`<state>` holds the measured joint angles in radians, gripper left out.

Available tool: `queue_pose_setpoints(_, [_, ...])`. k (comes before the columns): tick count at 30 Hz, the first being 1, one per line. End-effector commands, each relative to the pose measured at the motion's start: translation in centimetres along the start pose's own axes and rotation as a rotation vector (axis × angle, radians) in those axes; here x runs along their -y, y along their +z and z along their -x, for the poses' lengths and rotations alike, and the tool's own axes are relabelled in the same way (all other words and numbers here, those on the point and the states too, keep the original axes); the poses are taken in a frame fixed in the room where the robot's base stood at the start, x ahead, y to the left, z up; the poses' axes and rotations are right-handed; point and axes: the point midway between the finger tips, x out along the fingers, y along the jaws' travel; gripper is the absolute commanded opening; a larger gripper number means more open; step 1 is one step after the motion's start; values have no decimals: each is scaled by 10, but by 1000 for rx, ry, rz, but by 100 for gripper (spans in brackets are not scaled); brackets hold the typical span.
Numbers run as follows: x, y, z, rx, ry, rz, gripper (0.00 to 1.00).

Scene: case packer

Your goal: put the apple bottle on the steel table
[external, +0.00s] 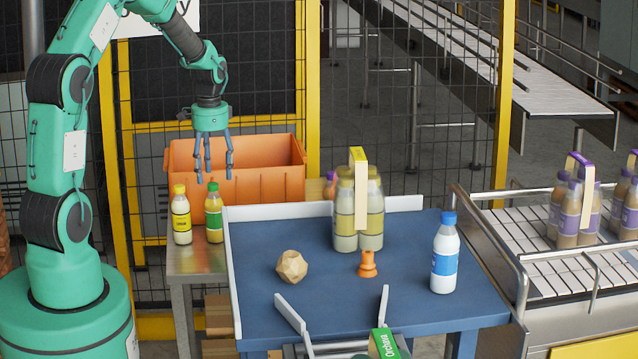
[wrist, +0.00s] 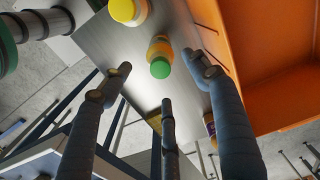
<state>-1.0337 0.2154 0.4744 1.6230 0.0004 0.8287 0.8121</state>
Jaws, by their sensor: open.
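A green-capped bottle (external: 214,214) with orange-yellow contents and a green label stands upright on the steel table (external: 195,264). Its label is too small to read, so I cannot be sure it is the apple bottle. A yellow-capped bottle (external: 181,216) stands upright just left of it. My gripper (external: 213,180) is open and empty, pointing down just above the green cap, apart from it. In the wrist view the green-capped bottle (wrist: 160,58) shows between my spread fingers (wrist: 164,82), with the yellow-capped bottle (wrist: 127,12) beyond.
An orange crate (external: 262,188) stands behind on the steel table. A blue table (external: 330,300) to the right holds pale bottles in a yellow carrier (external: 359,200), a wooden lump (external: 291,267), an orange piece (external: 367,264) and a blue-capped white bottle (external: 445,255).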

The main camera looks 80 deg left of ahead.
Motion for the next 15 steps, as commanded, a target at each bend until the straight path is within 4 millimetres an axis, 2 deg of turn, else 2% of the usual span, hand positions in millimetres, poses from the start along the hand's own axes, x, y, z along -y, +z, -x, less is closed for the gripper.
queue_pose_setpoints(5, [-10,-6,10,-7,-7,-5,61])
queue_pose_setpoints(8, [-27,-15,25,-16,-15,-13,61])
queue_pose_setpoints(11, [-53,-26,48,-32,-29,-24,61])
queue_pose_setpoints(15, [-107,-42,88,-64,-50,-42,61])
